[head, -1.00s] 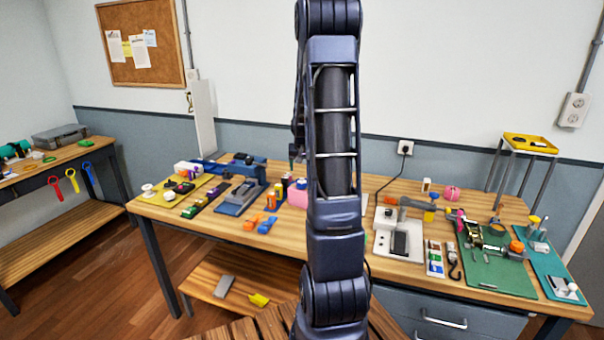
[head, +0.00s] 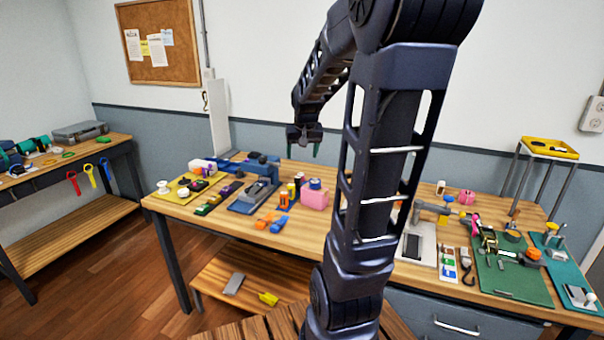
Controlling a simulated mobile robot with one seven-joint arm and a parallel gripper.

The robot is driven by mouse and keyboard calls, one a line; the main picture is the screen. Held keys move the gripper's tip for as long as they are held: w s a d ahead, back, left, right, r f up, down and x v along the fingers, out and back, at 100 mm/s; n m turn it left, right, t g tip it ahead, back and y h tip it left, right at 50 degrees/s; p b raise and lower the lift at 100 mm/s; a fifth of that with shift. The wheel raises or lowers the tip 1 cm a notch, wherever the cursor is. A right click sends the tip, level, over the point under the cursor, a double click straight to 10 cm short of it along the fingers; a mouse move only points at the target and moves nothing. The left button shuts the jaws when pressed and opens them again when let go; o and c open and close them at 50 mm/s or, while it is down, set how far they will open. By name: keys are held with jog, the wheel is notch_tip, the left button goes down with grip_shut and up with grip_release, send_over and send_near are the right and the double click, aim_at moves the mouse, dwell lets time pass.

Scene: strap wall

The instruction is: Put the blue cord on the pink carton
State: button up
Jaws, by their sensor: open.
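The pink carton (head: 313,200) stands on the middle table, left of my arm, with a small dark blue round thing (head: 315,184) at its top; I cannot tell whether that rests on it or behind it. A blue looped strap (head: 105,168), seemingly the blue cord, hangs from the front edge of the left bench, right of a yellow and a red one. My gripper (head: 303,148) is open and empty, pointing down high above the table's back, above the carton in the picture and far from the blue strap.
The left bench (head: 112,149) holds a grey case (head: 80,132) and green items. Blue (head: 279,225) and orange (head: 264,221) pieces lie before the carton. Tools and small boxes crowd the table on both sides. Open floor (head: 120,255) lies between bench and table.

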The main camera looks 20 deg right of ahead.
jog(key=s+a+r+n, duration=0.1)
jog(key=s+a, duration=0.2)
jog(key=s, duration=0.3)
jog(key=s+a+r, duration=0.1)
jog(key=s+a, duration=0.2)
jog(key=s, duration=0.4)
jog(key=s+a+r+n+y, duration=0.1)
jog(key=s+a, duration=0.1)
jog(key=s, duration=0.5)
jog(key=shift+s+a+n, duration=0.2)
jog(key=shift+a+n, duration=0.1)
jog(key=shift+a, duration=0.1)
